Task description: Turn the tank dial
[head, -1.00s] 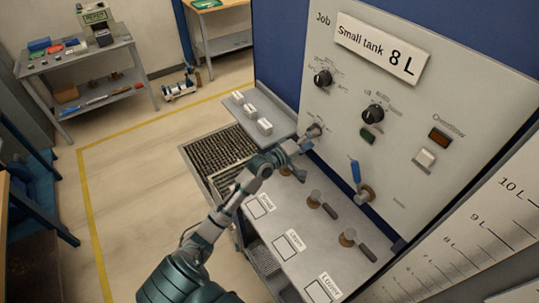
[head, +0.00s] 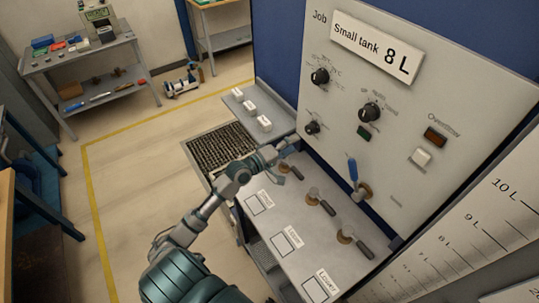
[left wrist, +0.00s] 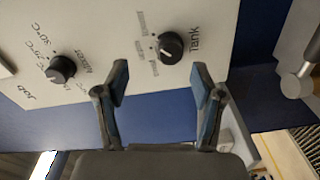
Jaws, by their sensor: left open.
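The tank dial (left wrist: 171,45) is a round black knob with a light pointer mark, beside the word "Tank" on the pale panel. In the head view it is the lower-left knob (head: 312,127). My left gripper (head: 290,161) is just below and left of that knob, apart from it. In the left wrist view, my left gripper (left wrist: 160,80) has its two fingers spread, with nothing between them. The knob shows beyond the fingertips, slightly nearer the right finger. My right gripper is not in view.
A temperature dial (head: 320,76) sits above the tank dial, and another knob (head: 370,111) sits to the right. A blue-handled lever (head: 353,170) projects from the panel. Several valve handles stand on the grey bench (head: 270,220) below. A ledge with white blocks (head: 249,107) lies left.

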